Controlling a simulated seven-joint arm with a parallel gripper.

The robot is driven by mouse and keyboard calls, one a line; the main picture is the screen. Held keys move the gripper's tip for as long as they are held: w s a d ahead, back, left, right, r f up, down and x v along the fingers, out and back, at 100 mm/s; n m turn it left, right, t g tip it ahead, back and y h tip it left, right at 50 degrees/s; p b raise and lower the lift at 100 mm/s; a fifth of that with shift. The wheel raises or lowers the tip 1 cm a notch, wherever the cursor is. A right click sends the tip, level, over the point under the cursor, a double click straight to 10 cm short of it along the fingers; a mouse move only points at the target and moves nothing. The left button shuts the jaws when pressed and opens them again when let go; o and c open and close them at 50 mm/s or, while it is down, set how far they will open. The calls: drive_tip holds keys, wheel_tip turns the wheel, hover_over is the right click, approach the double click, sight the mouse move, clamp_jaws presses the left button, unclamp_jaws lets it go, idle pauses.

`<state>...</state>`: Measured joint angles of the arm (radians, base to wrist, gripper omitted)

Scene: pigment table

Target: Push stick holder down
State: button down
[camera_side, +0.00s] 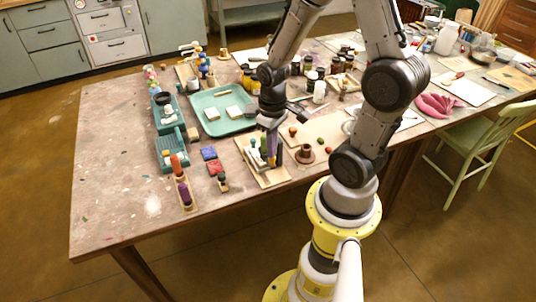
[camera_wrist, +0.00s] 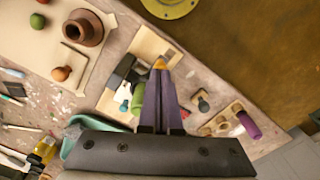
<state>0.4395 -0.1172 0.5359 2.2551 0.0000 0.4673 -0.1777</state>
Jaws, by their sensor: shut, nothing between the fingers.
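My gripper (camera_side: 271,158) is shut and points down over a wooden board (camera_side: 272,181) near the table's front edge. In the wrist view its fingers (camera_wrist: 160,72) are together, with an orange tip showing at their end. A black piece with a white part (camera_wrist: 125,72) and a green piece (camera_wrist: 138,98) are beside the fingers on the board. The fingers hide part of this group, so I cannot tell whether they touch it. A wooden rack (camera_side: 186,206) with orange and purple sticks stands left of the board; it also shows in the wrist view (camera_wrist: 222,120).
A brown pot (camera_side: 305,154) is right of the board. A teal tray (camera_side: 205,129) is behind. The table's front left corner is bare.

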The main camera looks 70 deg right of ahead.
drive_tip(key=shift+f, duration=0.55)
drive_tip(key=shift+r, duration=0.1)
drive_tip(key=shift+r, duration=3.45)
drive_tip(key=w+a+r+n+t, duration=0.1)
drive_tip(key=a+r+n+t, duration=0.25)
drive_tip(key=a+r, duration=0.5)
drive_tip(key=s+a+r+t, duration=0.1)
drive_tip(key=s+r+t, duration=0.1)
drive_tip(key=s+r, duration=0.3)
drive_tip(key=shift+s+a+r, duration=0.15)
drive_tip(key=shift+s+a, duration=0.15)
drive_tip(key=shift+s, duration=0.2)
